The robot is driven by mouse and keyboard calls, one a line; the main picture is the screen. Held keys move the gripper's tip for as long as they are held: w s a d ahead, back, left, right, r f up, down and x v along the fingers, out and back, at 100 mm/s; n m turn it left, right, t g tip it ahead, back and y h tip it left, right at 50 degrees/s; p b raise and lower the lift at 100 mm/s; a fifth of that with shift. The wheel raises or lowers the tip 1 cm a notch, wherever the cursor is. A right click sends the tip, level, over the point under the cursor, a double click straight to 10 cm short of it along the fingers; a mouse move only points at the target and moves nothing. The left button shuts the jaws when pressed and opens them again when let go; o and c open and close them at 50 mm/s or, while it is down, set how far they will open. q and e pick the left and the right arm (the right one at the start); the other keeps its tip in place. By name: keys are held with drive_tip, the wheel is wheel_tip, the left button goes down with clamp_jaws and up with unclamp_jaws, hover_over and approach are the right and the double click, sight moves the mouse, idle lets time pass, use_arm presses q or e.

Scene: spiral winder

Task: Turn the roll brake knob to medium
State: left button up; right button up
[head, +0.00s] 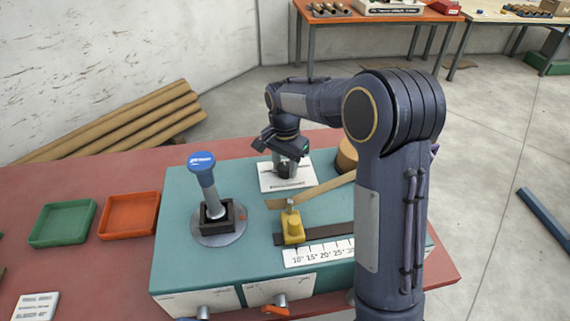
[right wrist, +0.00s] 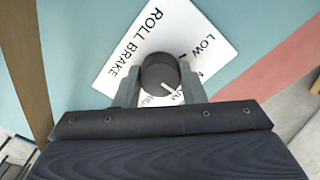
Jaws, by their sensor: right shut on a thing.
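The roll brake knob (right wrist: 160,72) is a dark round knob with a white pointer line. It sits on a white plate (right wrist: 128,48) lettered ROLL BRAKE and LOW, with another word partly hidden by the gripper. In the right wrist view the pointer aims towards the lower right, near the letters UM. My right gripper (right wrist: 158,84) has one finger on each side of the knob and is shut on it. In the head view the right gripper (head: 288,168) is over the white plate (head: 272,182), hiding most of the knob. My left gripper is not in view.
The teal machine top (head: 255,240) carries a blue-capped lever (head: 203,170), a yellow slider (head: 292,226) and an angle scale (head: 312,253). A green tray (head: 62,222) and an orange tray (head: 130,216) stand to the left. Cardboard tubes (head: 130,125) lie behind.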

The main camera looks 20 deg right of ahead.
sight(285, 166)
drive_tip(key=o, duration=1)
wheel_tip(285, 166, up, 8)
drive_tip(key=shift+f+b, duration=0.1)
drive_tip(key=shift+b, duration=0.2)
drive_tip(key=s+a+n+t+y, duration=0.1)
drive_tip(key=s+n+t, duration=0.1)
drive_tip(key=s, duration=0.7)
drive_tip(key=s+a+f+n+t+y, duration=0.1)
drive_tip(key=s+n+t, duration=0.1)
drive_tip(key=s+n, duration=0.3)
drive_tip(key=s+a+n+t+y, duration=0.1)
drive_tip(key=s+a+n, duration=0.1)
drive_tip(key=s, duration=1.1)
drive_tip(key=shift+s+f+n+t+y, duration=0.35)
drive_tip(key=shift+s+n+t+y, duration=0.05)
drive_tip(key=shift+n, duration=0.3)
